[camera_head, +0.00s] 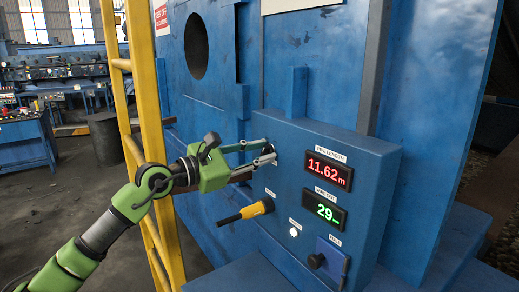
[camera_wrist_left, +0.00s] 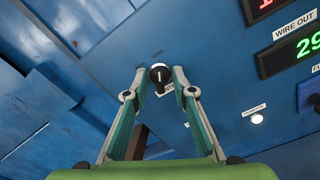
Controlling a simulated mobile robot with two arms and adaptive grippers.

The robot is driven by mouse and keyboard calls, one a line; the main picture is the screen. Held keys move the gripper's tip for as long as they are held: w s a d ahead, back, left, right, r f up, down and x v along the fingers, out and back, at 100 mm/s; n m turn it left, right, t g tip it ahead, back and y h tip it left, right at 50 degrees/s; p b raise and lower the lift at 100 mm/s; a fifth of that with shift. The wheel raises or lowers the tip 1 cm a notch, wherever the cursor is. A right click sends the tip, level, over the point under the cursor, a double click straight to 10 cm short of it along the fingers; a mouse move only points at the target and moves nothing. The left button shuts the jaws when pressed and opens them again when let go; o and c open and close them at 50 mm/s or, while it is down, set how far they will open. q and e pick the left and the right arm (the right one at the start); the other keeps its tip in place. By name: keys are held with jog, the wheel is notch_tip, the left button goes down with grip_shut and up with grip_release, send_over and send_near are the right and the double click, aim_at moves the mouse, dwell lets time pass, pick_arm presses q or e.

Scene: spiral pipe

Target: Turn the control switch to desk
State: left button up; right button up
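The control switch (camera_wrist_left: 160,76) is a small round black knob with a white mark on the blue control box. It shows between my left fingertips in the left wrist view, its white mark toward the bottom of the picture. A label below it is partly hidden by the right finger. In the head view the switch (camera_head: 268,149) is small and partly hidden by the fingers. My left gripper (camera_head: 271,153) is open in front of the box, a fingertip on each side of the knob. The wrist view of the gripper (camera_wrist_left: 160,72) shows small gaps beside the knob. My right gripper is not in view.
The blue box (camera_head: 285,195) also carries a red length display (camera_head: 328,171), a green wire display (camera_head: 324,209), a yellow-black handle (camera_head: 246,212), a white round button (camera_head: 293,232) and a black knob (camera_head: 315,260). A yellow post (camera_head: 147,90) stands beside my left arm.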

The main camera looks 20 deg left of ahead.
pick_arm(q)
grip_shut()
jog(key=shift+a+r+n+p, duration=0.1)
jog(key=shift+n+p, duration=1.8)
jog(key=shift+n, duration=1.15)
jog(key=shift+a+n+p, duration=0.1)
jog(key=shift+n+p, duration=1.75)
jog(key=shift+n, duration=1.2)
